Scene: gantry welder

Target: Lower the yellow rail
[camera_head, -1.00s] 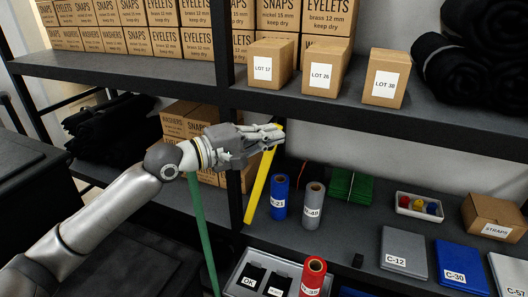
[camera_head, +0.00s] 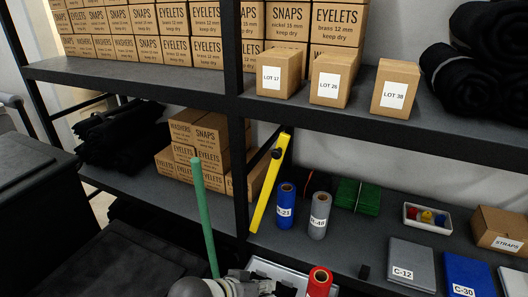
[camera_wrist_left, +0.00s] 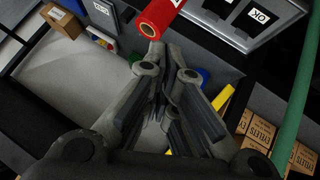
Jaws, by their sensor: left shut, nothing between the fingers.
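The yellow rail (camera_head: 269,187) is a long flat bar in the head view, steeply tilted with its upper end leaning right. It stands beside the black shelf post, and a black round knob (camera_head: 277,153) shows near its upper end. My left gripper (camera_head: 272,286) is at the bottom edge of the head view, well below the rail and apart from it, partly cut off. In the left wrist view its fingers (camera_wrist_left: 165,62) are together and empty. A yellow strip shows behind them there, partly hidden. My right gripper is not in view.
A green pole (camera_head: 205,220) stands left of the rail. Blue (camera_head: 286,206) and grey (camera_head: 319,215) rolls stand right of it, and a red roll (camera_head: 319,282) is near my gripper. The upper shelf (camera_head: 170,82) and post (camera_head: 239,150) bound the space.

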